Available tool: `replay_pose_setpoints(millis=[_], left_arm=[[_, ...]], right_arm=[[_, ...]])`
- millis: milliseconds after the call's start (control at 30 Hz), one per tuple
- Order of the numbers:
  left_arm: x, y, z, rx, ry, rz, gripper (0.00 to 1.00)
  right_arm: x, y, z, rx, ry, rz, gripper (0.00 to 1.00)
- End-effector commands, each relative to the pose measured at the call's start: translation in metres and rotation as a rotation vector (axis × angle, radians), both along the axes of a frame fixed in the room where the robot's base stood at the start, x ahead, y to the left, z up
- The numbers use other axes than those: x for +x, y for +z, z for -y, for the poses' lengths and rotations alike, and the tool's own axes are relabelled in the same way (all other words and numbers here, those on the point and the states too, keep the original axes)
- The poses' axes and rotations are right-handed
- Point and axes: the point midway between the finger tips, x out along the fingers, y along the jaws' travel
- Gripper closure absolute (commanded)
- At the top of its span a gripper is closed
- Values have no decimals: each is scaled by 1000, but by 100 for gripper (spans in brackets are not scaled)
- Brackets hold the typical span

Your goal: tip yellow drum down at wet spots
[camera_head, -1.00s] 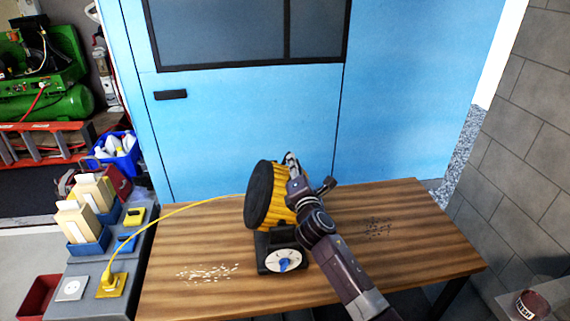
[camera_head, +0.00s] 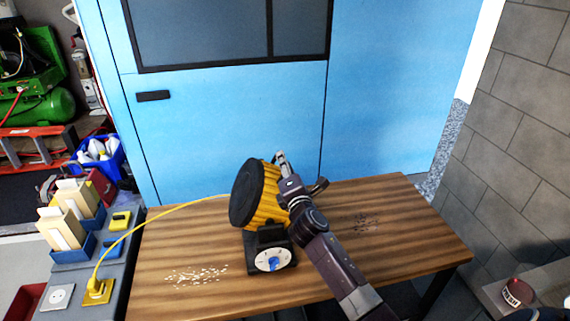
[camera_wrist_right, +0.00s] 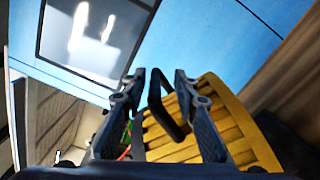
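The yellow drum (camera_head: 268,211) has ribbed sides and a dark round face turned left and toward me. It sits tilted on a black base (camera_head: 254,268) with a white dial and blue knob (camera_head: 272,264). My right gripper (camera_head: 281,158) is at the drum's far right side. In the right wrist view my right gripper (camera_wrist_right: 158,84) has its fingers apart, with a black handle (camera_wrist_right: 163,104) between them and the ribbed drum (camera_wrist_right: 215,125) behind. White specks (camera_head: 197,274) lie on the table left of the base, dark specks (camera_head: 367,222) to its right. My left gripper is not visible.
The striped wooden table (camera_head: 420,245) is mostly clear right of my arm. A yellow cord (camera_head: 150,220) runs from the drum to a yellow plug (camera_head: 97,291) on the grey side bench. A blue door stands behind, a block wall at right.

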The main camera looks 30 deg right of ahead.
Motion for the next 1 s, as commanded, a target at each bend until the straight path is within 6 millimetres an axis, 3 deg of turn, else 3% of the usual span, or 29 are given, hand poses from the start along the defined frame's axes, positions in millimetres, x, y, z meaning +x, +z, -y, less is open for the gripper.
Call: replay_pose_setpoints(millis=[233,367,800,1000], left_arm=[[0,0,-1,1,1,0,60],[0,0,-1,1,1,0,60],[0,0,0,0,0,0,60],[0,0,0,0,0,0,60]], right_arm=[[-2,1,-1,-2,2,2,73],[-13,0,-5,-2,3,1,73],[-94,-1,-28,0,1,-2,73],[-112,0,-33,0,1,0,73]])
